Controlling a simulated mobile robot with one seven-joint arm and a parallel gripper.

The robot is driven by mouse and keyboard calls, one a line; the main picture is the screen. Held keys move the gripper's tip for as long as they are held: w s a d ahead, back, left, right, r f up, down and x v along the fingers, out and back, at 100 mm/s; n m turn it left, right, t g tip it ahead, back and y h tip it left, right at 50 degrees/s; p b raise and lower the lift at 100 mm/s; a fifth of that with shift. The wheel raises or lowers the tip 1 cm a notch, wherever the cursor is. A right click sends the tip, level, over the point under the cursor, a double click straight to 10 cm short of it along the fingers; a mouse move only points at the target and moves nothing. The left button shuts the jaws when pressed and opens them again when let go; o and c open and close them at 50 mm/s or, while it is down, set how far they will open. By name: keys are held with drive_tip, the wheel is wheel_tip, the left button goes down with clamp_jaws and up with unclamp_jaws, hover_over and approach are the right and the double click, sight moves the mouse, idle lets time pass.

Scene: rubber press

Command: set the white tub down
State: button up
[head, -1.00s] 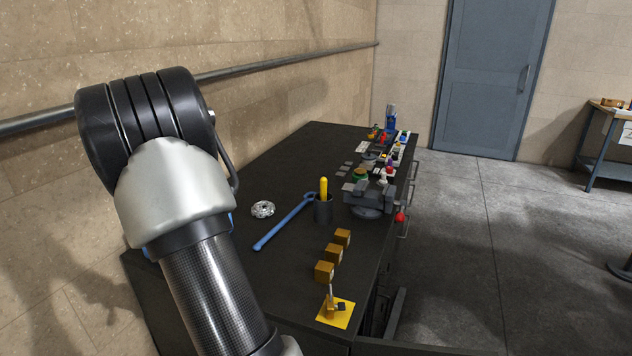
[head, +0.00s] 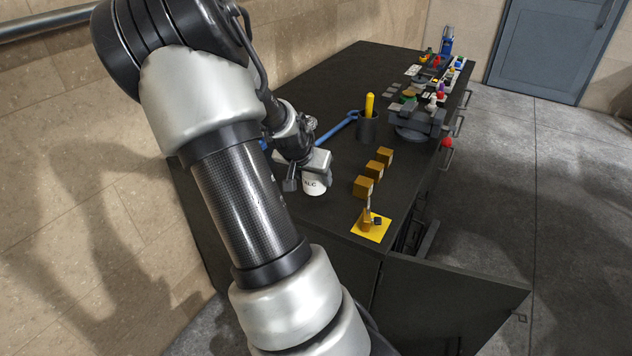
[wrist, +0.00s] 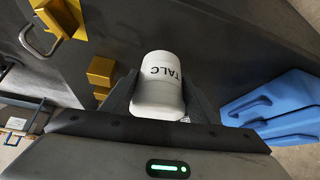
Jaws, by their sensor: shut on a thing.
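The white tub (head: 314,187), with dark lettering, is at the near left part of the dark bench top in the head view. In the wrist view the tub (wrist: 159,88) reads "TALC" and sits between the two fingers. My gripper (wrist: 160,100) is shut on it, one finger on each side. In the head view my gripper (head: 308,180) partly covers the tub from above. I cannot tell whether the tub's base touches the bench top.
Wooden blocks (head: 364,187) and a yellow plate with an upright piece (head: 371,228) stand right of the tub. A blue bar (head: 335,129) and a dark cup with a yellow stick (head: 368,126) lie behind. A vise (head: 418,122) is farther back. An open cabinet door (head: 455,295) juts out in front.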

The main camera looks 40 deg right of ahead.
sight(313, 187)
drive_tip(key=shift+f+b, duration=0.3)
drive_tip(key=shift+f, duration=1.45)
drive_tip(key=shift+f, duration=0.15)
drive_tip(key=o, duration=1.4)
